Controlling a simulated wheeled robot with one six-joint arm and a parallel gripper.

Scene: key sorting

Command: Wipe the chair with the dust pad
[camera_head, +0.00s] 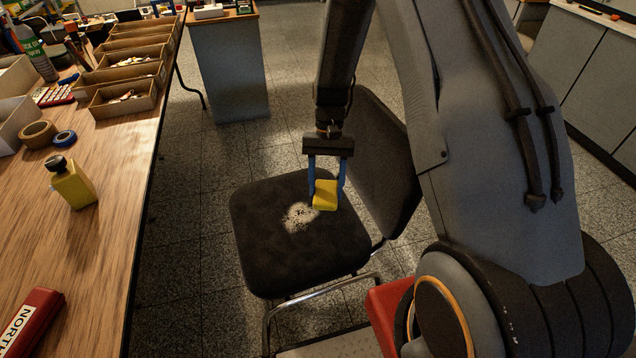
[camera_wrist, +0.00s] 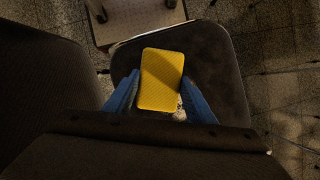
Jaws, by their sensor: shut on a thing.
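A black chair has a dark padded seat (camera_head: 270,255) and a backrest (camera_head: 378,165) on its right side. A pale, speckled dusty patch (camera_head: 300,216) lies near the middle of the seat. My gripper (camera_head: 326,185), with blue fingers, is shut on a yellow dust pad (camera_head: 325,195). The pad is over the seat, just right of the patch; I cannot tell whether it touches the seat. In the wrist view the pad (camera_wrist: 161,79) sits between the blue fingers over the seat (camera_wrist: 222,85), and a little of the pale patch shows beside its lower end.
A wooden table (camera_head: 110,220) on the left holds cardboard bins (camera_head: 125,98), tape rolls, a yellow bottle (camera_head: 73,184) and a red case (camera_head: 30,322). A grey cabinet (camera_head: 230,70) stands behind. Grey cupboards (camera_head: 590,70) line the right. Tiled floor lies between.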

